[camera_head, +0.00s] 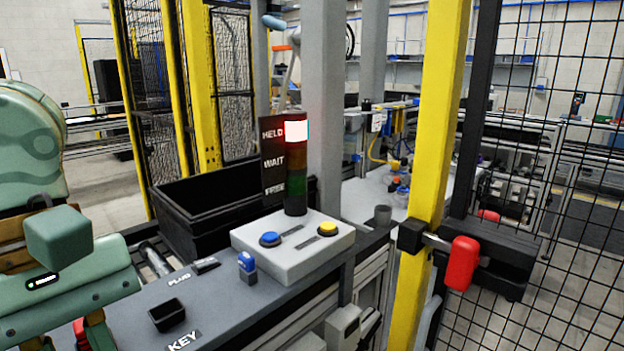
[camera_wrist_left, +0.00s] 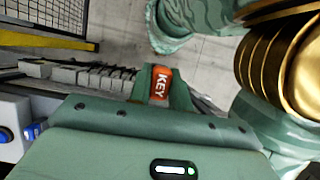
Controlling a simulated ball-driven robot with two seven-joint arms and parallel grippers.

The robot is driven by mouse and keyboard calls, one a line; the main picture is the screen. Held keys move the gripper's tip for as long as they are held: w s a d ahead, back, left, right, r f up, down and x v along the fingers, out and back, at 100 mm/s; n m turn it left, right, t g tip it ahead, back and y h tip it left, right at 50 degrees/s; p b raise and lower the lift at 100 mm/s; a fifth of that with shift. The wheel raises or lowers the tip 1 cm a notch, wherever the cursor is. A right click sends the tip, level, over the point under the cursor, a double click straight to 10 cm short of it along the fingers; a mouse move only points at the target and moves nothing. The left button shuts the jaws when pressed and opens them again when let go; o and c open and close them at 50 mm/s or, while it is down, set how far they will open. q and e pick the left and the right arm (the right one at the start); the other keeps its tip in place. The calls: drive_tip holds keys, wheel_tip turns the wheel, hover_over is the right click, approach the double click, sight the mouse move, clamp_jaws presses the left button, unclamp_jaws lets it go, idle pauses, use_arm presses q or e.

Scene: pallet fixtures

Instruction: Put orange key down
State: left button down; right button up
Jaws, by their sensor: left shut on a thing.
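The orange key (camera_wrist_left: 161,84), with KEY lettered in white, sits between the fingers of my left gripper (camera_wrist_left: 160,78) in the left wrist view. That gripper is shut on it. In the head view the left gripper's green body is at the lower left, above the near end of the grey bench (camera_head: 225,312). A red-orange piece (camera_head: 88,336) shows below it; I cannot tell whether it is the key. A black square holder (camera_head: 167,315) beside a KEY label (camera_head: 184,341) stands on the bench, right of the gripper. My right gripper is not in view.
A blue plug (camera_head: 247,268) stands behind the holder, near a PLUG label (camera_head: 179,277). A white button box (camera_head: 292,250) and a signal tower (camera_head: 296,170), lit white beside HELD, are farther back. A black bin (camera_head: 205,215) and yellow post (camera_head: 432,150) border the bench.

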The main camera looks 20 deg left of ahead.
use_arm(q)
drive_tip(key=shift+s+d+r+m, duration=0.15)
drive_tip(key=shift+s+d+m, duration=0.15)
drive_tip(key=shift+d+m, duration=0.1)
drive_tip(key=shift+w+a+m+g, duration=0.15)
drive_tip(key=shift+w+m+g, duration=0.05)
drive_tip(key=shift+m+g, duration=0.1)
drive_tip(key=w+f+m+g+y, duration=0.1)
drive_tip(key=w+f+m, duration=0.25)
drive_tip(key=w, duration=0.25)
drive_tip(key=w+f+m+g+y, duration=0.1)
drive_tip(key=w+f+m, duration=0.25)
drive_tip(key=w, duration=0.25)
drive_tip(key=w+d+f+m+y, duration=0.1)
drive_tip(key=f+m, duration=0.1)
drive_tip(key=f, duration=0.4)
drive_tip(key=w+d+f+m+y+p, duration=0.1)
drive_tip(key=d+f+m, duration=0.1)
drive_tip(key=f, duration=0.5)
drive_tip(key=shift+w+f+m, duration=0.15)
drive_tip(key=shift+m, duration=0.45)
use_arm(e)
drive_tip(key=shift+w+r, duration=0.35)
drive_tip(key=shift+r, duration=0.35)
